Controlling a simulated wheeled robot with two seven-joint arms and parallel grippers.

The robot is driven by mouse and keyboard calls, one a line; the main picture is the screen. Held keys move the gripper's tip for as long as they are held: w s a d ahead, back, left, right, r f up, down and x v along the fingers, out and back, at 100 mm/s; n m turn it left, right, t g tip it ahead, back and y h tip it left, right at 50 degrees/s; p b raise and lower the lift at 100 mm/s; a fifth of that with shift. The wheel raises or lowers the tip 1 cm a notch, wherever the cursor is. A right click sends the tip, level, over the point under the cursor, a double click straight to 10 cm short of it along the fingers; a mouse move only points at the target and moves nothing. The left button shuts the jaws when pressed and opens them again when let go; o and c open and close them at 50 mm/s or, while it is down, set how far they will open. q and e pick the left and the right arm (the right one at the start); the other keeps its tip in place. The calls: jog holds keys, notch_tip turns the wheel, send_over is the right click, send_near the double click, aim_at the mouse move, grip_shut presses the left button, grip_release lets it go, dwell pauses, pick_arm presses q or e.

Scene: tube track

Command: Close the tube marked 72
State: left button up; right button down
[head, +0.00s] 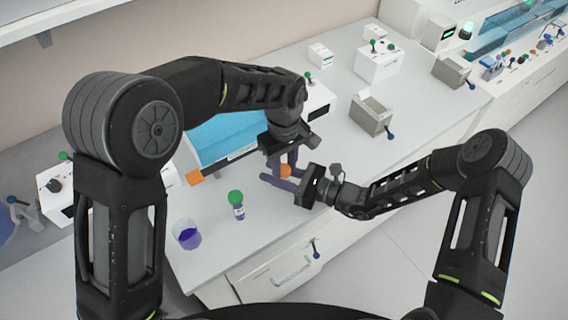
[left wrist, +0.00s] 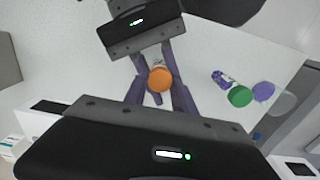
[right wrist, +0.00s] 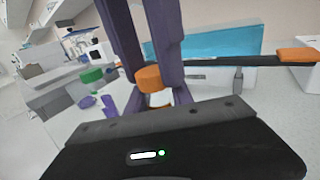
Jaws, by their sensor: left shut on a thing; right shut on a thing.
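A small tube (right wrist: 155,97) with an orange cap (right wrist: 150,78) is between my two grippers above the bench. My left gripper (head: 287,162) comes from above, its purple fingers shut on either side of the orange cap, which also shows in the left wrist view (left wrist: 160,78). My right gripper (head: 277,181) comes from the right, shut on the tube body below the cap. Whether the cap is fully seated cannot be told. A green-capped tube (head: 238,206) with a label stands apart on the bench; it also shows in the left wrist view (left wrist: 240,96). No number is readable.
A clear beaker of purple liquid (head: 187,236) stands at the bench's (head: 222,255) front left. A blue panel (head: 225,137) lies behind my grippers, with an orange-ended part (head: 195,177) beside it. A grey open box (head: 371,114) and white devices (head: 377,65) stand farther back.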

pick_arm(q)
grip_shut()
jog(key=m, duration=1.4)
jog(key=shift+m, duration=0.4)
jog(key=m, duration=0.4)
jog(key=o, duration=1.1)
grip_release()
jog(key=shift+r, duration=2.25)
